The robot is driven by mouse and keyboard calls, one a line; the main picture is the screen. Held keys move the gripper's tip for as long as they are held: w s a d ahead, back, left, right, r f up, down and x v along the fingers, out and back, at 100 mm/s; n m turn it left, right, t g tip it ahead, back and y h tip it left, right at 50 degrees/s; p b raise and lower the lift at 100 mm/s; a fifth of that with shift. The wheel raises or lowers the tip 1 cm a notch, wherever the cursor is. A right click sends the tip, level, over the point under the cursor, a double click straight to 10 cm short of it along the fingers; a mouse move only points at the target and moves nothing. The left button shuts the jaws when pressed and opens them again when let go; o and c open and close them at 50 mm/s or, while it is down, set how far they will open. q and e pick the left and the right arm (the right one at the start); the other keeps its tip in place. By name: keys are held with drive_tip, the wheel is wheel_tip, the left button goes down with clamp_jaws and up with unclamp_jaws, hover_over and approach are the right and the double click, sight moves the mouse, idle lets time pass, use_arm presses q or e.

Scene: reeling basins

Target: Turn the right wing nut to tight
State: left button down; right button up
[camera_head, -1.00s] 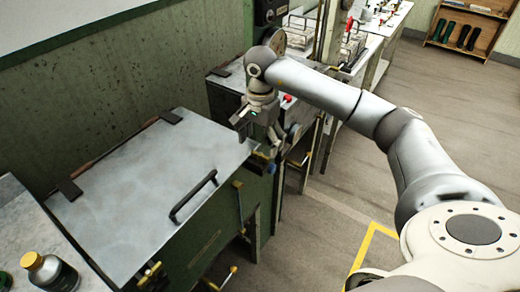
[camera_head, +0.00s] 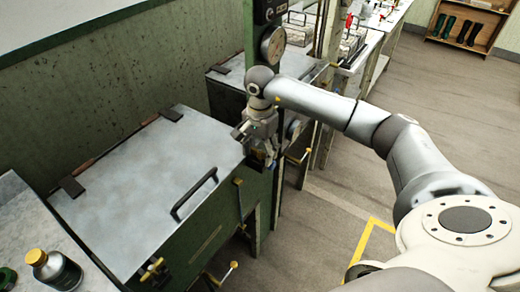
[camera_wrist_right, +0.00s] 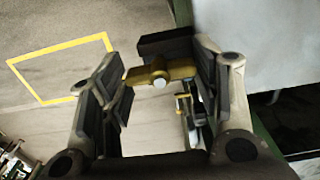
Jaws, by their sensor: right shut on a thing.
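The right wing nut (camera_wrist_right: 160,74) is brass-coloured, with two flat wings and a pale round stud end in its middle. In the head view my right gripper (camera_head: 262,150) reaches down at the right front corner of the metal basin lid (camera_head: 150,165). There the gripper mostly hides the nut. Another brass wing nut (camera_head: 151,269) shows at the near corner of the basin. My left gripper is not in view.
A black handle (camera_head: 194,194) stands on the lid near my right gripper. Brass-ended valve levers (camera_head: 228,272) stick out from the green basin front. A bottle with a yellow cap (camera_head: 52,268) stands at lower left. The floor at right is clear.

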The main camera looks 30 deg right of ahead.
drive_tip(key=shift+c, duration=0.2)
drive_tip(key=m+b, duration=0.2)
drive_tip(key=m, duration=0.1)
drive_tip(key=shift+f+m, duration=0.1)
drive_tip(key=shift+m, duration=0.3)
drive_tip(key=m+b, duration=0.2)
drive_tip(key=m, duration=0.2)
drive_tip(key=shift+m, duration=0.3)
drive_tip(key=m+b, duration=0.1)
drive_tip(key=m, duration=0.3)
drive_tip(key=m+b, duration=0.1)
drive_tip(key=m, duration=0.4)
drive_tip(key=shift+w+r+m, duration=0.1)
drive_tip(key=shift+r+m, duration=0.1)
drive_tip(key=shift+m, duration=0.2)
drive_tip(key=o, duration=1)
